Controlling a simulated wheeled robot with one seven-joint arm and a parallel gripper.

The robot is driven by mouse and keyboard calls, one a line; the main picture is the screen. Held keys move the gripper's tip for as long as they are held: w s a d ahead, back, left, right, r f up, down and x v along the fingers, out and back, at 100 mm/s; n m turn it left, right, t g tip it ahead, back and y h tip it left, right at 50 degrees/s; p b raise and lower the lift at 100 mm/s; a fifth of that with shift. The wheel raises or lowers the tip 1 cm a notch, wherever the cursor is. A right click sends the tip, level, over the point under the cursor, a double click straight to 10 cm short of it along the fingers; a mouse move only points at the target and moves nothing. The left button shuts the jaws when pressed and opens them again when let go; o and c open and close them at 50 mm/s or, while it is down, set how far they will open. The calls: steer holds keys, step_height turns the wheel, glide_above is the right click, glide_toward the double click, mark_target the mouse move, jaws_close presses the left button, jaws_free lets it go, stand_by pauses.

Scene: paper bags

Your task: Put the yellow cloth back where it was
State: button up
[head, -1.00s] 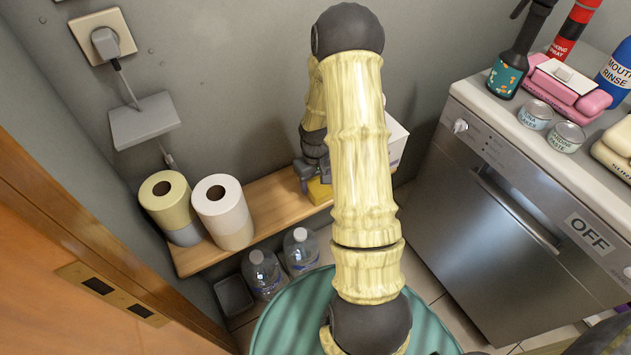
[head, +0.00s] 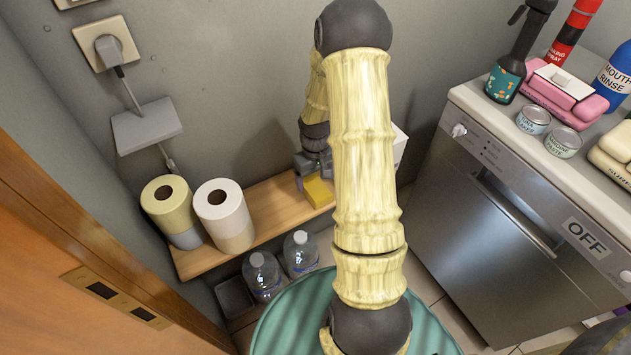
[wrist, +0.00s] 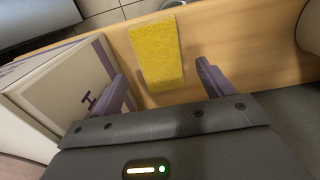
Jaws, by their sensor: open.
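The yellow cloth (head: 319,191) lies on the wooden shelf, to the right of the paper rolls in the head view. In the wrist view the cloth (wrist: 157,53) is a flat yellow rectangle on the shelf board, lying just beyond and between the two fingers. My gripper (wrist: 160,87) is open and empty, its purple-grey fingers spread on either side of the cloth's near end. In the head view my gripper (head: 313,170) is small and partly hidden by my arm, just behind the cloth.
A box (wrist: 66,84) stands on the shelf close beside the left finger. Two paper rolls (head: 223,212) stand on the shelf's left part. Bare shelf wood (head: 275,204) lies between rolls and cloth. Water bottles (head: 300,252) stand below. A dishwasher (head: 510,215) is at right.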

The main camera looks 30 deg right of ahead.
mark_target(316, 187)
step_height(316, 187, up, 8)
steer(key=p, duration=0.1)
steer(key=shift+r+p, duration=0.15)
steer(key=shift+p, duration=0.25)
steer(key=s+a+r+t, duration=0.2)
steer(key=s+a+r, duration=0.9)
steer(key=s+a, duration=0.1)
steer(key=shift+s+a+t, duration=0.15)
steer(key=shift+a+t, duration=0.15)
steer(key=shift+a, duration=0.5)
